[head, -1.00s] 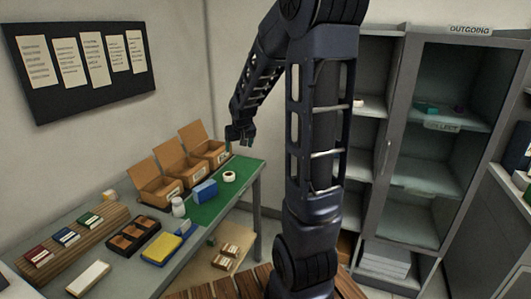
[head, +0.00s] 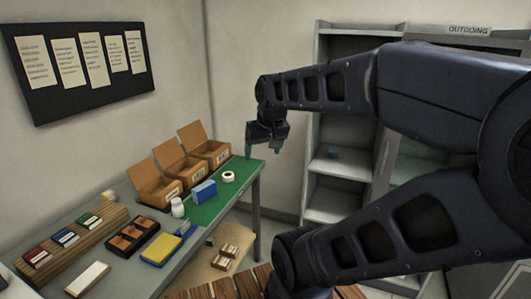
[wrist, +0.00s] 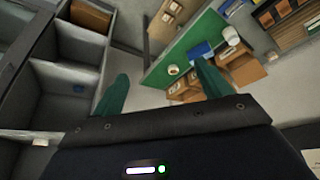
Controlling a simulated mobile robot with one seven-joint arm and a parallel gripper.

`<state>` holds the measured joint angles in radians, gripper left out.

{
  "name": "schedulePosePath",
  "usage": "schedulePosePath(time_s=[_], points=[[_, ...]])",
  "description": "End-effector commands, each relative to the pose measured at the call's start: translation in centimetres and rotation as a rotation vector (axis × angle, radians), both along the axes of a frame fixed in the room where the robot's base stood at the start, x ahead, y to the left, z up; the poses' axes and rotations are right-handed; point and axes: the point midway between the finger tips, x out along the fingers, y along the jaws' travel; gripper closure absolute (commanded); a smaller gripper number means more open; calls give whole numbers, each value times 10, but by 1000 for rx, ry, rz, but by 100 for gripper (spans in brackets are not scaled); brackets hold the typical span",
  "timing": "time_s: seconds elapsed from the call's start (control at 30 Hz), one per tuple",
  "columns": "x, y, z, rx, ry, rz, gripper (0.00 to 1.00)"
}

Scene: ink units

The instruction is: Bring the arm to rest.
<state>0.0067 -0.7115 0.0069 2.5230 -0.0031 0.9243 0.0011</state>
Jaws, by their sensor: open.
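My gripper (head: 264,153) is open and empty in the head view. It hangs pointing down from my bent arm, above and beyond the far right corner of the workbench (head: 253,188). In the wrist view my two green fingers (wrist: 158,88) are spread wide with nothing between them. My arm folds across the right side of the head view and hides much of the cabinet there.
On the bench stand open cardboard boxes (head: 155,187), a blue box (head: 204,191), a white tape roll (head: 228,176) and a yellow-blue pad (head: 161,249). Grey shelves (head: 329,200) stand behind my arm. A black notice board (head: 80,67) hangs on the wall.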

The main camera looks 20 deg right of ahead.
Motion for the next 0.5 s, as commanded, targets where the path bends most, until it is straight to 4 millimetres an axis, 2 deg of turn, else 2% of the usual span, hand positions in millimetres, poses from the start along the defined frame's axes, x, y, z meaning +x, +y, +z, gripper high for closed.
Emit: schedulePosePath(time_s=[0.17,0.5], points=[[-17,1,0,6,5,2,23],[-18,1,0,6,6,2,23]])
